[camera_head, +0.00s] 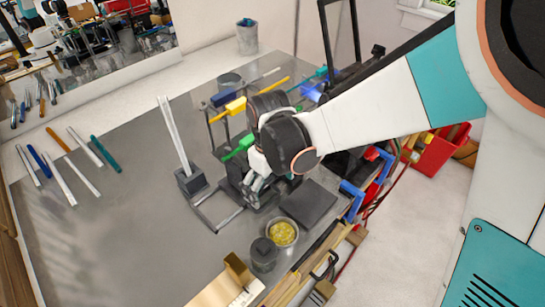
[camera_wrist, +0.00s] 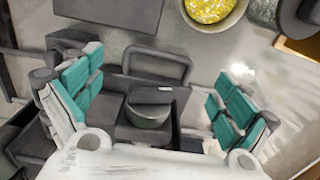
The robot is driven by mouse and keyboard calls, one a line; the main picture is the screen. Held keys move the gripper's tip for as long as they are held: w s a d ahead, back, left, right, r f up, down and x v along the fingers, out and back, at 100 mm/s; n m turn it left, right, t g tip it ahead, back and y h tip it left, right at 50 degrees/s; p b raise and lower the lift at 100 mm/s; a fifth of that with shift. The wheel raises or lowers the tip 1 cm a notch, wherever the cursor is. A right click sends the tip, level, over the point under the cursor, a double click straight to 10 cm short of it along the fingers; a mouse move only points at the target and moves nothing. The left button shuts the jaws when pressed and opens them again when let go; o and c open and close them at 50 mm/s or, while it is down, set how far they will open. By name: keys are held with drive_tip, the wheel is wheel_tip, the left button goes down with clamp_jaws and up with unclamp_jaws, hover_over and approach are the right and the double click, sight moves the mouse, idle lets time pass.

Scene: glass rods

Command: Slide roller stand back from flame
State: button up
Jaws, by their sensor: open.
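A dark metal stand (camera_head: 232,178), which I take to be the roller stand, is on the grey bench, partly hidden behind my arm. My gripper (camera_head: 262,186) is low over its near end. In the wrist view my gripper (camera_wrist: 155,98) is open, its teal-padded fingers on either side of a dark block with a round knob (camera_wrist: 148,114) and a looped bracket (camera_wrist: 157,65). I cannot tell whether the pads touch it. A blue flame-like glow (camera_head: 312,92) shows at the back right of the bench, beyond my arm.
A yellow-filled bowl (camera_head: 283,233) and a dark lidded jar (camera_head: 264,253) stand near the front edge, close to a dark flat plate (camera_head: 308,203). A tall clear rod (camera_head: 174,133) stands in a block at left. Loose rods (camera_head: 59,177) lie further left. Front-left bench is clear.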

sight(270, 202)
drive_tip(key=shift+f+b, duration=1.4)
drive_tip(key=shift+f, duration=1.35)
drive_tip(key=shift+s+r, duration=0.1)
drive_tip(key=shift+s, duration=0.05)
drive_tip(key=c, duration=1.7)
drive_tip(key=shift+d, duration=0.1)
drive_tip(key=shift+c, duration=0.8)
